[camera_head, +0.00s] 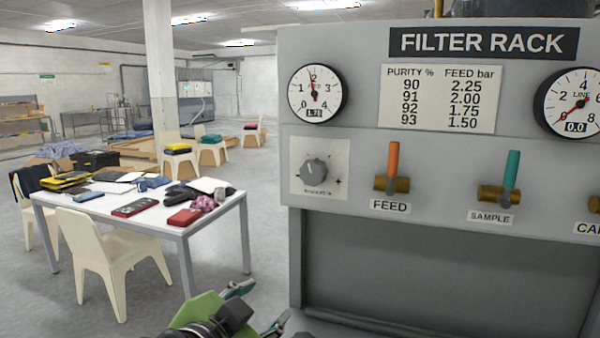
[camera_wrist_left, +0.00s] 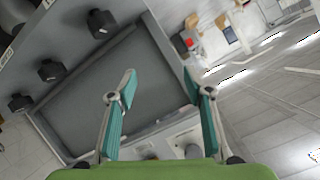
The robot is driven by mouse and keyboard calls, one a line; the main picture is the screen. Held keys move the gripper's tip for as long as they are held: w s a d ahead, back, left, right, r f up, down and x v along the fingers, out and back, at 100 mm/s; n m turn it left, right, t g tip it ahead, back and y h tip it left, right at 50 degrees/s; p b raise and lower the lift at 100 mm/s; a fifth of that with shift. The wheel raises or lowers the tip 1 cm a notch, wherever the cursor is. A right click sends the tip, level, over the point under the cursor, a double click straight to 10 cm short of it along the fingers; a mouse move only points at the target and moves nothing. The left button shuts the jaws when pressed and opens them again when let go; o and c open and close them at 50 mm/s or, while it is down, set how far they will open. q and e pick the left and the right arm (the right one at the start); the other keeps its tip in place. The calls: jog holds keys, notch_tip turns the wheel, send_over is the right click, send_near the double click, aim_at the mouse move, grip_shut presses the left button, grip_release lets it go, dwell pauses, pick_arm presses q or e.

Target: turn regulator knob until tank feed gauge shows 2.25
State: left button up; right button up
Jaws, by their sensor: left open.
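The regulator knob (camera_head: 314,172) is a grey round dial on a pale plate at the left of the panel. Above it, the feed gauge (camera_head: 316,93) has a red needle a little left of the 2; its small display looks like 1.7-something, the last digit unclear. My left gripper (camera_head: 260,306) is low in the head view, below and left of the knob and apart from the panel. The left wrist view shows this gripper (camera_wrist_left: 158,82) open, with nothing between its teal fingers. I do not see my right gripper.
The FILTER RACK panel (camera_head: 370,205) also carries an orange FEED lever (camera_head: 393,160), a teal SAMPLE lever (camera_head: 511,170) and a LINE gauge (camera_head: 570,104) reading 0.0. A chart (camera_head: 441,99) pairs purity 90 with 2.25 bar. A cluttered white table (camera_head: 150,222) and chairs stand left.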

pick_arm(q)
notch_tip(320, 180, up, 11)
jog(key=s+d+m+t+h, duration=0.1)
jog(key=d+m+t, duration=0.1)
jog(key=d, duration=0.1)
jog(key=m+t+h, duration=0.1)
jog(key=m+t, duration=0.1)
jog(key=m, duration=0.1)
send_near(312, 174)
jog(key=v, duration=0.3)
jog(key=p+x, duration=0.6)
jog(key=x, duration=0.6)
jog(key=shift+w+p, duration=0.1)
jog(key=shift+p, duration=0.2)
jog(key=shift+w+d, duration=0.15)
jog(key=shift+w, duration=0.45)
pick_arm(e)
notch_tip(312, 174, up, 7)
jog(key=shift+s+d, duration=0.15)
jog(key=shift+d, duration=0.15)
jog(key=shift+f, duration=0.1)
